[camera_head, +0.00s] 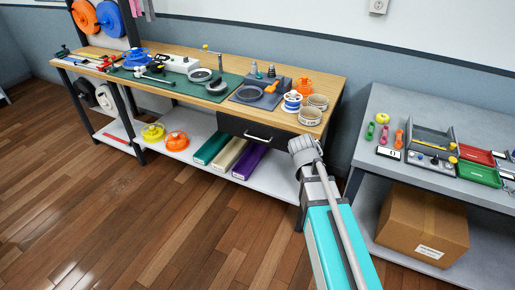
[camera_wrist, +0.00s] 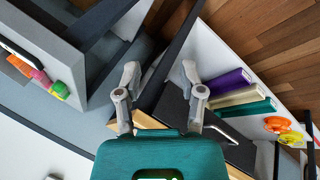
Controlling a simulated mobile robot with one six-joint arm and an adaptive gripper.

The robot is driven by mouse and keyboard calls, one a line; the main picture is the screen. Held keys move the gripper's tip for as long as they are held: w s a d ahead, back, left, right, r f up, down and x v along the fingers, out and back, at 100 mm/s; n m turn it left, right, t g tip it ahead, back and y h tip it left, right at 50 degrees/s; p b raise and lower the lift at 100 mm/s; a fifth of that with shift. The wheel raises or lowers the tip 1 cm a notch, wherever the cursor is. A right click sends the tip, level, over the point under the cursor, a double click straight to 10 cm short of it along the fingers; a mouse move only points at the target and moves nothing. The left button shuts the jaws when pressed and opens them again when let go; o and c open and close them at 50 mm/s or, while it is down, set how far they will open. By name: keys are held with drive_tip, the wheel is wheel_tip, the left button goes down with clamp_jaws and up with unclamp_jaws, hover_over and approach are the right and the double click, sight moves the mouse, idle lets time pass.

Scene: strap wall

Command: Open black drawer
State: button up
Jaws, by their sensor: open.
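The black drawer (camera_head: 236,128) hangs under the right part of the wooden workbench, with a light bar handle (camera_head: 258,137) on its front. It looks closed. In the wrist view the dark drawer front (camera_wrist: 172,108) is partly hidden behind my right finger. My gripper (camera_wrist: 160,72) is open, with its two grey fingers spread and nothing between them. In the head view the end of my arm is to the right of the drawer, near the bench's right corner; the fingers cannot be made out there. My gripper is apart from the handle.
The workbench top (camera_head: 316,82) carries tools, spools and tins. Purple (camera_head: 250,161), cream and green boxes stand on the lower shelf (camera_head: 270,178) below the drawer. A grey table (camera_head: 395,103) with a cardboard box (camera_head: 420,222) beneath stands at right. The wooden floor in front is clear.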

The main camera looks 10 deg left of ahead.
drive_tip(key=w+a+f+n+t+h+b, duration=0.2)
drive_tip(key=w+a+f+n+t+b, duration=0.35)
drive_tip(key=w+a+b, duration=0.65)
drive_tip(key=w+a+f+n+t+b, duration=0.1)
drive_tip(key=w+a+n+t+b, duration=0.1)
drive_tip(key=a, duration=0.6)
drive_tip(key=w+a+f+n+t+y+b, duration=0.1)
drive_tip(key=w+a+n+t+b, duration=0.2)
drive_tip(key=a, duration=0.5)
drive_tip(key=shift+w+a+f+t+b, duration=0.2)
drive_tip(key=shift+t+b, duration=0.25)
drive_tip(key=shift+b, duration=0.6)
drive_tip(key=shift+w+d, duration=0.1)
drive_tip(key=shift+w, duration=0.1)
drive_tip(key=b+x, duration=0.2)
drive_tip(key=x, duration=1.1)
drive_tip(key=shift+w+d+b, duration=0.1)
drive_tip(key=shift+w+b, duration=0.15)
drive_tip(key=shift+b, duration=0.15)
drive_tip(key=shift+c, duration=0.3)
clamp_jaws()
